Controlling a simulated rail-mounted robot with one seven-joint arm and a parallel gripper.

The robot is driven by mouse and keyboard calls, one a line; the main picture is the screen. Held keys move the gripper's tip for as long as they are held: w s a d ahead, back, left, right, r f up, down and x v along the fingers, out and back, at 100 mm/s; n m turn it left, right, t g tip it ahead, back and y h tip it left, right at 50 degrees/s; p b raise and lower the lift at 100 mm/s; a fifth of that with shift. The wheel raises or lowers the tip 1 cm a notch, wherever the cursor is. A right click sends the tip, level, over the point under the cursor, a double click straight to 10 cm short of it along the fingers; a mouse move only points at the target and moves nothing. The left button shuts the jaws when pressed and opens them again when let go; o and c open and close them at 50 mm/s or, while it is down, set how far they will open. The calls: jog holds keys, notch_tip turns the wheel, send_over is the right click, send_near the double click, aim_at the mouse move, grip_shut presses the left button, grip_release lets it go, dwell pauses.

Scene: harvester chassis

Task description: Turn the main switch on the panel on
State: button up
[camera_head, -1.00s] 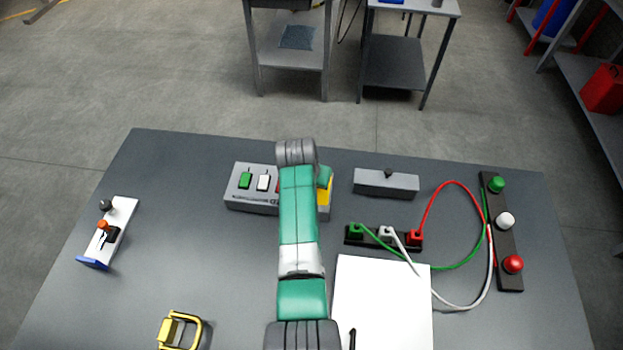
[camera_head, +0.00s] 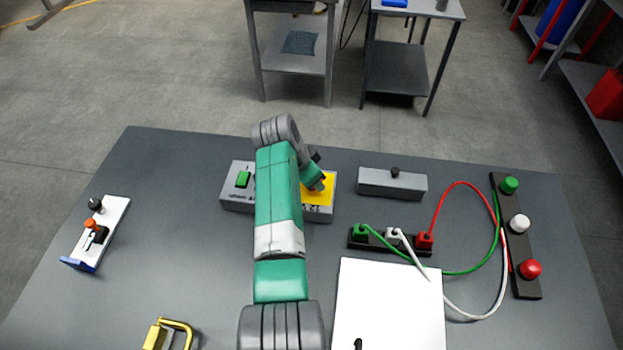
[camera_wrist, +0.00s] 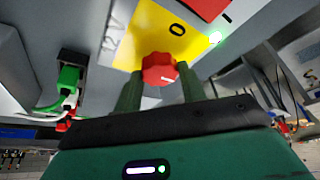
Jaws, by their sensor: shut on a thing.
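The grey switch panel (camera_head: 234,200) stands at the back middle of the table, partly hidden by my arm. The main switch is a red rotary knob (camera_wrist: 160,68) with a short white mark, on the yellow plate. My gripper (camera_wrist: 160,77) has a finger on each side of the knob and is shut on it. In the head view my gripper (camera_head: 318,184) is over the plate and hides most of the knob.
A green button (camera_head: 242,179) shows on the panel's left. A lit green lamp (camera_wrist: 215,37) shows beside the plate. To the right are a grey box (camera_head: 393,184), a socket strip (camera_head: 372,241) with cables, and a lamp bar (camera_head: 519,250). A white board (camera_head: 388,305) lies in front.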

dwell(0.4)
jog(key=o, duration=1)
jog(key=shift+c, duration=0.2)
jog(key=p+v, duration=0.2)
jog(key=v, duration=0.5)
jog(key=shift+r, duration=0.35)
jog(key=shift+a, duration=0.15)
